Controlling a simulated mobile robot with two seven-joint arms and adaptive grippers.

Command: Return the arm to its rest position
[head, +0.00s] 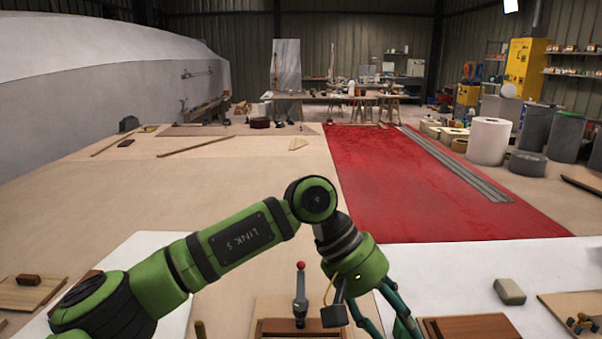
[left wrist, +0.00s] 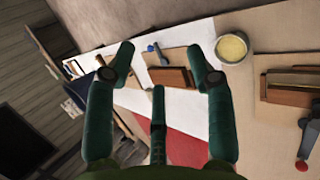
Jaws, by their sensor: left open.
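My left arm (head: 240,242) comes in from the lower left of the head view and bends down at its wrist. My left gripper (left wrist: 164,62) hangs below the wrist with its fingers spread apart and nothing between them. In the head view its fingertips are cut off by the bottom edge. In the left wrist view a brown wooden block (left wrist: 174,78) on a light board lies beyond the fingers; I cannot tell how far below. My right gripper is in neither view.
A lever with a red knob (head: 300,290) stands upright beside the wrist, by a wooden tray (head: 270,328). A grey-green block (head: 509,291) lies on the white sheet (head: 455,268) at right. A round yellow-filled tub (left wrist: 232,47) is near one finger. The tan surface beyond is mostly clear.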

